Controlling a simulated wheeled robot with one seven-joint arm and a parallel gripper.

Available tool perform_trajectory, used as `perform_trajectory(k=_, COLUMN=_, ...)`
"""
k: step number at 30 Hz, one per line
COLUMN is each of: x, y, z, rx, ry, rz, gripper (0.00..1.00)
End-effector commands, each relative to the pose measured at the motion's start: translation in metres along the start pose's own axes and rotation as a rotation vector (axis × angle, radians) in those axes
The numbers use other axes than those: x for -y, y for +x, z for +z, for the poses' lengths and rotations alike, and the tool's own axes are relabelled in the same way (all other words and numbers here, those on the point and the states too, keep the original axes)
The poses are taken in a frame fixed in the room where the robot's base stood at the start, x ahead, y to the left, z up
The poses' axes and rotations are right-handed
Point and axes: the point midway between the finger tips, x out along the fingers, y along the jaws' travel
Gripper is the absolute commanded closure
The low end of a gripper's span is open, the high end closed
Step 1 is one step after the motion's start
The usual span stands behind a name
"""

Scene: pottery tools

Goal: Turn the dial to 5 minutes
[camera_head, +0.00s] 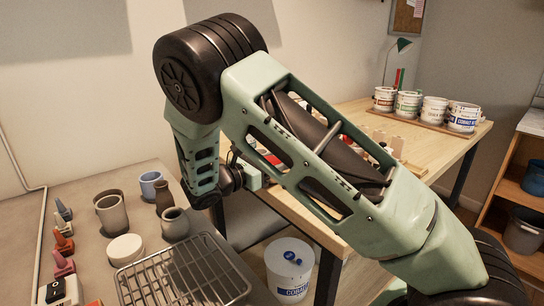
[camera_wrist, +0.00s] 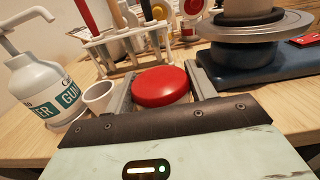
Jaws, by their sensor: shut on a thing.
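A round red dial (camera_wrist: 160,86) with a smooth domed top is in the middle of the wrist view, above a wooden table. My gripper (camera_wrist: 161,88) has one grey finger on each side of it and is shut on it. No numbers or pointer can be made out on the dial, so its setting cannot be read. In the head view my arm reaches over to the wooden table (camera_head: 352,118), and the arm hides the dial and my fingertips.
In the wrist view a pump bottle (camera_wrist: 45,92) and a white cup (camera_wrist: 98,97) stand left. A tool rack (camera_wrist: 112,50) stands behind and a turntable (camera_wrist: 250,28) at right. The head view shows a wire rack (camera_head: 185,272) and a white bucket (camera_head: 289,270).

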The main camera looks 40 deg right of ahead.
Motion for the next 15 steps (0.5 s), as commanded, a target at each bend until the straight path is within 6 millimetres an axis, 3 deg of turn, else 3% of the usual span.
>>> perform_trajectory(k=15, x=0.0004, y=0.0006, z=0.0001, rx=0.001, ry=0.001, rz=-0.066, gripper=0.68)
